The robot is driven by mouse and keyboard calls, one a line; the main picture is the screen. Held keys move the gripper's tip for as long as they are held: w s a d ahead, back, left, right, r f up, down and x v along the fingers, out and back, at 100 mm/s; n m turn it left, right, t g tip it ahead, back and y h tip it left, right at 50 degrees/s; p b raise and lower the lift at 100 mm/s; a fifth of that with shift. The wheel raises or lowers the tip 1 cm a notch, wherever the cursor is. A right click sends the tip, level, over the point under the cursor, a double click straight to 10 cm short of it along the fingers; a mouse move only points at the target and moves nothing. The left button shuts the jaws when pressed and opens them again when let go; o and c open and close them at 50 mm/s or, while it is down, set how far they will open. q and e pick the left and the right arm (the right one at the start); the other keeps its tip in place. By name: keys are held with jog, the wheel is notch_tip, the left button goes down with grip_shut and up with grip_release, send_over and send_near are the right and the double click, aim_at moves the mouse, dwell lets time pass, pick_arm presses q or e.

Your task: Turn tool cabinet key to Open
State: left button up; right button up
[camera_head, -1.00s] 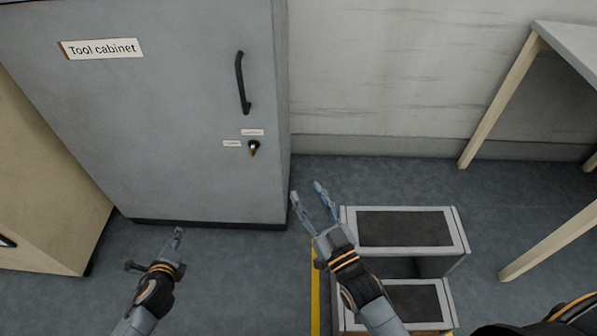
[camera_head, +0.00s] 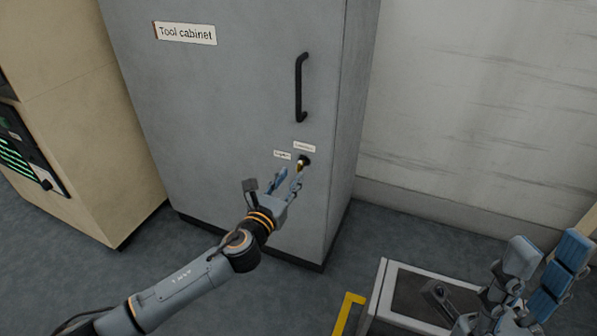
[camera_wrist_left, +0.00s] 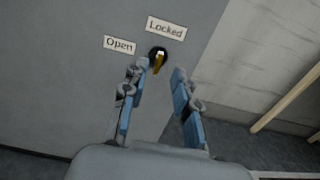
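The grey tool cabinet (camera_head: 240,90) stands ahead with a black handle (camera_head: 300,88) on its door. Below the handle is the lock with a brass key (camera_head: 300,165), also in the left wrist view (camera_wrist_left: 159,62). A "Locked" label (camera_wrist_left: 166,27) is above the lock and an "Open" label (camera_wrist_left: 119,45) is to its left. The key's grip hangs downward, slightly tilted. My left gripper (camera_head: 291,175) is close to the key; in the left wrist view its open fingers (camera_wrist_left: 160,82) are on either side below the key, apparently not closed on it. My right gripper (camera_head: 545,265) is open and empty at lower right.
A beige cabinet (camera_head: 90,130) stands at the left. A white wall (camera_head: 450,100) is right of the tool cabinet.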

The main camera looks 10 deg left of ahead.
aim_at(298, 167)
pick_arm(q)
jog(key=w, duration=0.1)
jog(key=w+b, duration=0.1)
jog(key=w, duration=0.1)
jog(key=w+d, duration=0.1)
jog(key=w, duration=0.1)
jog(key=shift+w, duration=0.2)
grip_shut()
